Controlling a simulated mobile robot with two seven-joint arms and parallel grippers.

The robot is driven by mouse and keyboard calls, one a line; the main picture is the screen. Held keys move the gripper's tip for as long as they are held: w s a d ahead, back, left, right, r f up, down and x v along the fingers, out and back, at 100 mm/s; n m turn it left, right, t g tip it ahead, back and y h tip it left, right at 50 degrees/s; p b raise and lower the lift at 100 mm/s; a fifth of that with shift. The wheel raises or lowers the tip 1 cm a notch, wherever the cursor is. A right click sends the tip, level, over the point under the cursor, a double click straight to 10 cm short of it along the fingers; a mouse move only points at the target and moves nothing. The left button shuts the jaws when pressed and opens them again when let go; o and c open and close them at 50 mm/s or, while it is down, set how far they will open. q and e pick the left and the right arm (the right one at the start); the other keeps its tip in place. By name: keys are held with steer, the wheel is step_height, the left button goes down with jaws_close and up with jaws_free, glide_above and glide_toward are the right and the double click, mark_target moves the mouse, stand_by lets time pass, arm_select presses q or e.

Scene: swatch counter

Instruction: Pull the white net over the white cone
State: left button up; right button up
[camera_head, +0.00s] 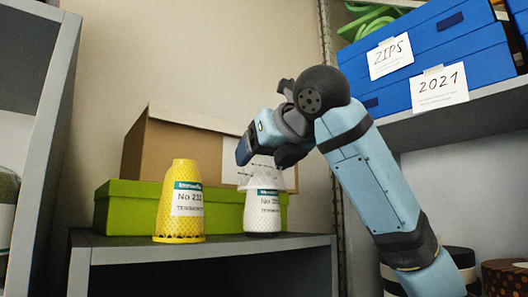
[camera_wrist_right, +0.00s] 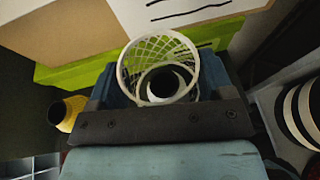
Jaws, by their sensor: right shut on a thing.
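The white cone (camera_head: 263,222) stands upright on the grey shelf, with a paper label on its side. The white net (camera_head: 262,178) is at the cone's top, under my right gripper (camera_head: 258,156). In the right wrist view the net (camera_wrist_right: 132,62) is an open mesh with a round white rim between the fingers, and the cone's dark-holed top (camera_wrist_right: 165,85) shows inside it. My right gripper is shut on the net. How far the net reaches down the cone is hard to tell. My left gripper is not in view.
A yellow cone (camera_head: 177,222) stands left of the white one on the shelf (camera_head: 130,250). A green box (camera_head: 125,210) and a cardboard box (camera_head: 150,145) are close behind. Blue boxes (camera_head: 430,55) fill the upper right shelf. Rolls (camera_head: 460,258) stand at the lower right.

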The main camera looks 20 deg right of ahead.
mark_target(264, 187)
steer(key=shift+f, duration=0.55)
steer(key=shift+f+b, duration=0.55)
steer(key=shift+f, duration=0.3)
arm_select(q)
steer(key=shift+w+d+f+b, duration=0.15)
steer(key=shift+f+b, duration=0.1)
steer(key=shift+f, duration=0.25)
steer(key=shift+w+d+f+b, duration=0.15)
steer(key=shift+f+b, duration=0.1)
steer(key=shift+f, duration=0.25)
arm_select(e)
steer(key=shift+f, duration=1.3)
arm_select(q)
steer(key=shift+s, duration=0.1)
arm_select(e)
steer(key=o, duration=0.9)
arm_select(q)
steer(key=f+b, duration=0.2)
steer(key=b, duration=0.1)
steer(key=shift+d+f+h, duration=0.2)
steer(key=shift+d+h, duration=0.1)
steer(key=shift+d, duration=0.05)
arm_select(e)
steer(key=v, duration=1.3)
steer(key=shift+s, duration=0.4)
